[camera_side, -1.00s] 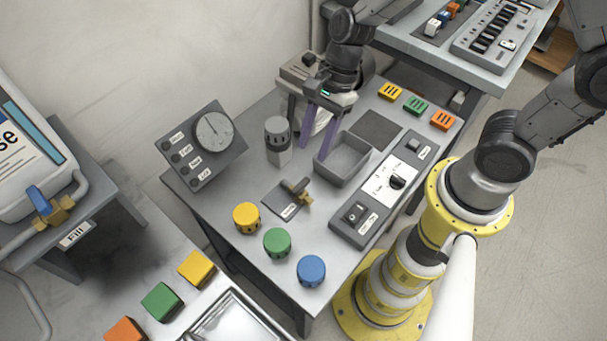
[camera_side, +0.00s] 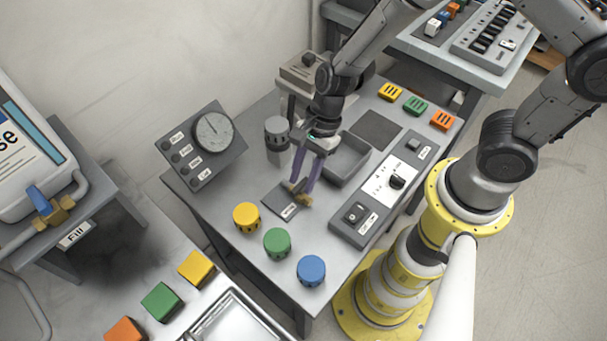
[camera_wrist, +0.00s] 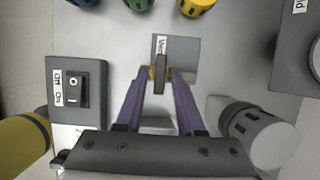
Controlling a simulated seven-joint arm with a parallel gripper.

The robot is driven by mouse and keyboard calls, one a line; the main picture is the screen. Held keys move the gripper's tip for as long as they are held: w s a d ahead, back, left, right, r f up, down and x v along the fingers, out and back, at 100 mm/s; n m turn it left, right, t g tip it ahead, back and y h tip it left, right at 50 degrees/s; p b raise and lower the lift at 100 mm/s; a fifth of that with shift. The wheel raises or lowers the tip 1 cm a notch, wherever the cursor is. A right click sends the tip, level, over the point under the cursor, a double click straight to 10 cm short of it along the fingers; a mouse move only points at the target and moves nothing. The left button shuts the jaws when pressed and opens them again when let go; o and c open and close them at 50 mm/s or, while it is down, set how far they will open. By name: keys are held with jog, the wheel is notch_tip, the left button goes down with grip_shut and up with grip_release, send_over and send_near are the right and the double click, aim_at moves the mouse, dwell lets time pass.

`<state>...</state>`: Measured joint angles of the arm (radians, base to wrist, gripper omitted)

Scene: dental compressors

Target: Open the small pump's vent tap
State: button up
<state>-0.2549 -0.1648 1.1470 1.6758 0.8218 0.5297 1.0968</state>
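The vent tap is a small brass fitting with a dark grey bar handle (camera_wrist: 159,76) on a flat grey plate (camera_wrist: 181,50) labelled "Vent". In the wrist view the handle lies across the brass body. The plate also shows in the side view (camera_side: 281,203), where the fingers partly hide the tap. My gripper (camera_wrist: 159,72) has two purple fingers, one on each side of the handle. A narrow gap with brass in it shows between each fingertip and the handle, so the gripper looks open around it. In the side view my gripper (camera_side: 301,189) reaches down to the tap.
A grey cylinder (camera_side: 277,134) stands close behind the fingers. A grey tray (camera_side: 347,174) and a switch panel (camera_side: 356,213) lie to the right. Yellow (camera_side: 246,217), green (camera_side: 277,243) and blue (camera_side: 311,270) knobs stand in front. A gauge box (camera_side: 205,145) is at left.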

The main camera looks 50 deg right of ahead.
grip_shut()
jog(key=shift+n, duration=0.4)
jog(key=n+g, duration=0.1)
jog(key=n, duration=0.2)
jog(key=shift+w+n+g, duration=0.25)
jog(key=shift+n+g, duration=0.05)
jog(key=shift+g, duration=0.1)
jog(key=n, duration=0.2)
jog(key=n+g+h, duration=0.1)
jog(key=n, duration=0.1)
jog(key=shift+w+a+n, duration=0.15)
jog(key=shift+n, duration=0.15)
jog(key=n, duration=0.2)
jog(key=n+g+h, duration=0.1)
jog(key=n, duration=0.1)
jog(key=shift+w+a+n+h, duration=0.1)
jog(key=shift+a+n+h, duration=0.05)
jog(key=shift+n+h, duration=0.15)
jog(key=shift+a+n+g+h, duration=0.15)
jog(key=shift+n+h, duration=0.3)
jog(key=shift+n, duration=0.65)
jog(key=shift+a+n+g+h, duration=0.15)
jog(key=shift+n+h, duration=0.3)
jog(key=shift+n, duration=0.65)
jog(key=shift+d, duration=0.1)
jog(key=shift+o, duration=1.3)
grip_release()
